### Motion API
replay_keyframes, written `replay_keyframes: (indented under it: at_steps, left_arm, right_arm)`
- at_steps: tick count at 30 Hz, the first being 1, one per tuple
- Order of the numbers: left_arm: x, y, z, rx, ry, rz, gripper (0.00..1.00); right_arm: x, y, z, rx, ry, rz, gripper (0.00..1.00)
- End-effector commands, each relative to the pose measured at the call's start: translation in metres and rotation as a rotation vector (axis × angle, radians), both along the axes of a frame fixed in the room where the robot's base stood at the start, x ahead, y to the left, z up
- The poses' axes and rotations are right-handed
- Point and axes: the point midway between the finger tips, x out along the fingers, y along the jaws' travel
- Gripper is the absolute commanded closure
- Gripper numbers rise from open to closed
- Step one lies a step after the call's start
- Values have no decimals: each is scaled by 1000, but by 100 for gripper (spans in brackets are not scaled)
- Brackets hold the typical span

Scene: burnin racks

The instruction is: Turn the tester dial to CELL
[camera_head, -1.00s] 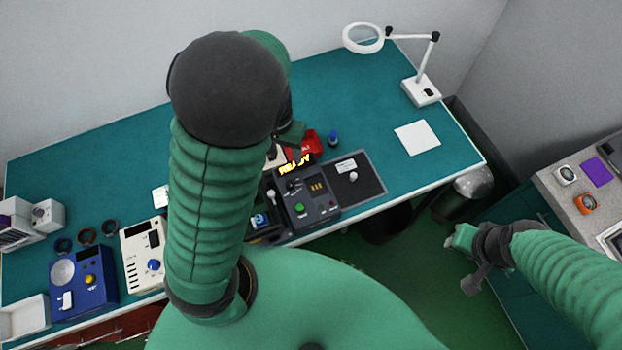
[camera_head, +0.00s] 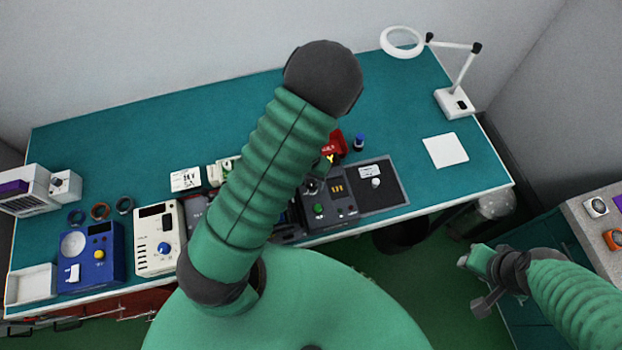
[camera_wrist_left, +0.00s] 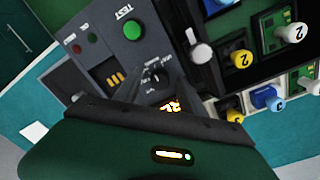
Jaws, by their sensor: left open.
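The tester (camera_head: 349,211) is a dark grey box near the table's front edge, with a green TEST button (camera_wrist_left: 132,30). Its black dial (camera_wrist_left: 155,74) shows in the left wrist view, just beyond my left gripper. The dial's labels are too small and blurred to read surely. My left gripper (camera_wrist_left: 156,90) is open, with its dark fingers over the panel close to the dial; I cannot tell whether they touch it. In the head view my left arm hides most of that gripper. My right gripper (camera_head: 474,279) hangs off the table at the right; its jaw state is unclear.
A rack with numbered knobs (camera_wrist_left: 240,58) stands beside the tester. A red object (camera_head: 337,140) and a small blue-capped item (camera_head: 359,143) lie behind it. A cream meter (camera_head: 157,243) and a blue device (camera_head: 90,258) stand left.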

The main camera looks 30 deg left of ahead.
Motion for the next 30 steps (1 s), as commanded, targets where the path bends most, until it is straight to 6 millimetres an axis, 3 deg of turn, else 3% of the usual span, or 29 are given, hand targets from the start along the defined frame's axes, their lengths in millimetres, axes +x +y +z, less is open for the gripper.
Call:
replay_keyframes:
  at_steps: [2,12,23,30]
  left_arm:
    - [0,0,0,1,0,0,55]
    - [0,-1,1,4,1,1,99]
    - [0,-2,1,-1,0,18,100]
    - [0,-1,1,1,-1,121,100]
  right_arm:
    - [0,0,0,0,0,0,64]
    - [0,0,0,0,0,0,64]
    - [0,0,0,0,0,0,64]
    - [0,0,-1,0,0,0,64]
